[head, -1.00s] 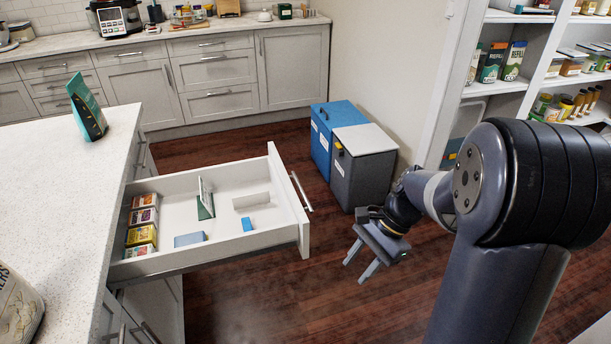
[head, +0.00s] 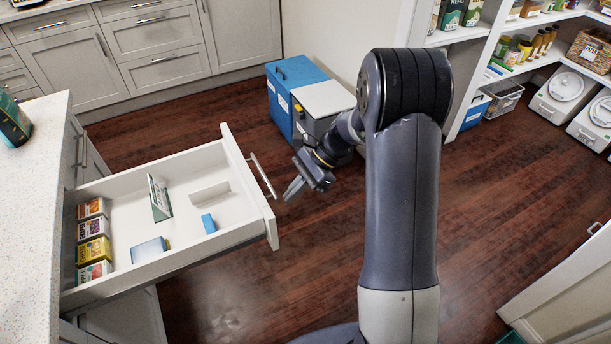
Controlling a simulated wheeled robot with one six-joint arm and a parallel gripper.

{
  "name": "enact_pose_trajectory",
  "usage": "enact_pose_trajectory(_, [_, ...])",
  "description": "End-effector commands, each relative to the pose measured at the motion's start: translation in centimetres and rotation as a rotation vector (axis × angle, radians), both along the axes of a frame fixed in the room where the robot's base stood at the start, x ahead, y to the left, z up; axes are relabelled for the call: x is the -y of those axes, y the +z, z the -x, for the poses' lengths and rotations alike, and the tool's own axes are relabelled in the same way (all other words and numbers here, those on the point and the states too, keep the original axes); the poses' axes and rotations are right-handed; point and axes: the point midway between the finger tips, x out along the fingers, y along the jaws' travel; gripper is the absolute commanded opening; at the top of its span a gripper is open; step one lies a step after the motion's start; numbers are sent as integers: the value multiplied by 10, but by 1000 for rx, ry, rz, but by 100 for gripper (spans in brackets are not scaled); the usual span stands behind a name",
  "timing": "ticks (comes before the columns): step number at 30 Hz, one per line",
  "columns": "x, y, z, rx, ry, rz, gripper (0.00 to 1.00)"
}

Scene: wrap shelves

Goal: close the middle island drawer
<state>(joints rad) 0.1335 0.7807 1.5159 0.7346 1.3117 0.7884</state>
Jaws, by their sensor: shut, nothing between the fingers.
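The island drawer (head: 256,210) is pulled far out from the island (head: 45,170). Its front carries a long metal bar handle (head: 263,177). Inside stand several small colored boxes (head: 94,244) along the left, a green-edged upright card (head: 159,197), a white divider (head: 209,192) and two blue pieces, one of them small (head: 209,223). My gripper (head: 289,197) is shut and empty. It is in the air just right of the handle, with its fingers pointing down and left; a small gap seems to show between them.
Blue and grey bins (head: 318,105) stand behind my gripper against the wall. Pantry shelves (head: 500,25) are at the upper right. A dark green pouch (head: 13,120) stands on the island top. The wood floor (head: 270,285) right of the drawer is clear.

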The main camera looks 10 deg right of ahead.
Motion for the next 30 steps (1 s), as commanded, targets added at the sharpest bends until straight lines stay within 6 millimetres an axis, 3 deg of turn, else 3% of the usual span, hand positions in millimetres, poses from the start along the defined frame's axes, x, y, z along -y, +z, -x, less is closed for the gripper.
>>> enact_pose_trajectory(1, [-8, -8, 3, -5, 3, -1, 0])
enact_pose_trajectory(9, [-40, -5, 12, 0, 3, 1, 0])
enact_pose_trajectory(25, [-46, -6, 14, 1, 1, 1, 0])
enact_pose_trajectory(30, [-59, -6, 18, 0, 4, 0, 0])
